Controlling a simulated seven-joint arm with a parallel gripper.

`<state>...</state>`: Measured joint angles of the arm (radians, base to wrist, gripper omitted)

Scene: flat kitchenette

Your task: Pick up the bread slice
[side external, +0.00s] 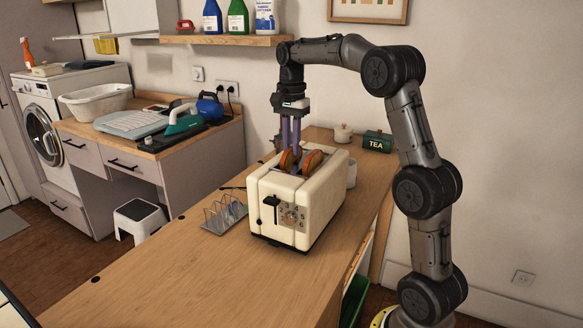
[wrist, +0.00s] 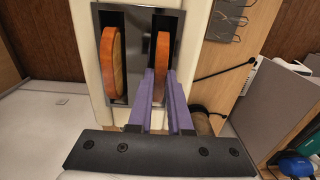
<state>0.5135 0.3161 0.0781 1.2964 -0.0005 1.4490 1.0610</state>
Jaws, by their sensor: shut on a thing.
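A cream toaster (side external: 318,206) stands on the wooden counter, with two browned bread slices upright in its slots. One bread slice (side external: 287,161) is in the slot nearer the wire rack; the other slice (side external: 313,160) is in the far slot. My gripper (side external: 292,146) points down from above, its purple fingers shut on the slice nearer the rack. In the wrist view this held slice (wrist: 162,52) is on the right, at the tips of my gripper (wrist: 161,72). The free slice (wrist: 112,62) is on the left. The held slice's lower part is hidden in the toaster.
A metal wire rack (side external: 224,214) lies left of the toaster. A white pot (side external: 343,132) and a green tea tin (side external: 377,141) stand behind it. A white cup (side external: 351,174) is partly hidden beside the toaster. The counter in front is clear.

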